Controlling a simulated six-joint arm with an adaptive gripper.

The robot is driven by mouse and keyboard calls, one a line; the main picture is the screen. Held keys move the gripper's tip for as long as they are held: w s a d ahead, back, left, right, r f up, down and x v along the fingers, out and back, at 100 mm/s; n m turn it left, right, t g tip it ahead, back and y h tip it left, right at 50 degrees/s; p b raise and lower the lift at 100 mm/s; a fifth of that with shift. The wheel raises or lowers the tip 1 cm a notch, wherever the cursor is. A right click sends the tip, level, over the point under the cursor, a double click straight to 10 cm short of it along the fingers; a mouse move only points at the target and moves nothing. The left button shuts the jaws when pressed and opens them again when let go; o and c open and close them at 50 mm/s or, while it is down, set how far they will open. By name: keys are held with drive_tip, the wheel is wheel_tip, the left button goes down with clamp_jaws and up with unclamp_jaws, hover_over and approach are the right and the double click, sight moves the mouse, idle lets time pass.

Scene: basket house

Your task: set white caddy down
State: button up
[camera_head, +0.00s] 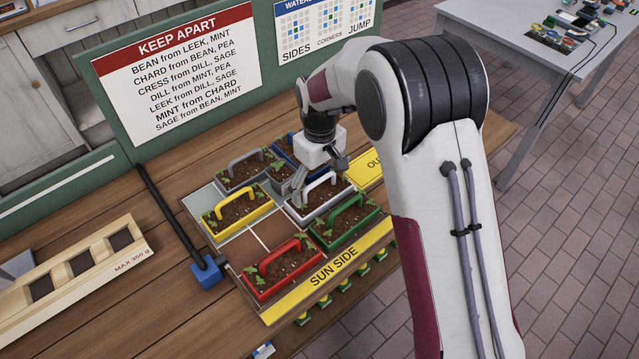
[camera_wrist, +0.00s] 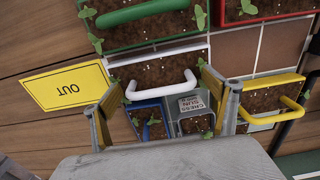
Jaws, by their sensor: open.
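The white caddy (camera_head: 304,221) sits level among the other caddies on the tiled board, with soil and seedlings inside. Its white handle (camera_wrist: 160,89) stands upright. My gripper (camera_head: 318,173) is open just above the handle. In the wrist view my gripper's two fingers (camera_wrist: 161,82) stand apart on either side of the handle. Whether a finger touches it I cannot tell. My gripper partly hides the far side of the caddy in the head view.
Green (camera_head: 352,222), red (camera_head: 279,283), yellow (camera_head: 237,212), grey (camera_head: 238,172) and blue caddies crowd around it. A yellow OUT strip (camera_head: 368,171) lies at right, a SUN SIDE strip (camera_head: 335,270) in front. A KEEP APART sign stands behind. Bare wood shows at left.

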sight(321, 181)
drive_tip(key=shift+r, duration=0.15)
drive_tip(key=shift+r, duration=2.7)
drive_tip(key=shift+s+d+r, duration=0.1)
drive_tip(key=shift+d+r, duration=0.05)
drive_tip(key=shift+r, duration=0.05)
drive_tip(key=s+d+r+m+t, duration=0.1)
drive_tip(key=s+d+r+m, duration=0.1)
drive_tip(key=s+d+r, duration=0.5)
drive_tip(key=s+d+r+m+t, duration=0.2)
drive_tip(key=s+d+r, duration=0.4)
drive_tip(key=r, duration=0.4)
drive_tip(key=s+d+m+t, duration=0.1)
drive_tip(key=s+d, duration=0.3)
drive_tip(key=s, duration=0.4)
drive_tip(key=s+d+m+t, duration=0.1)
drive_tip(key=s+d+m, duration=0.3)
drive_tip(key=s, duration=0.4)
drive_tip(key=shift+d+r+t, duration=0.3)
drive_tip(key=shift+d+r, duration=0.1)
drive_tip(key=shift+d, duration=0.1)
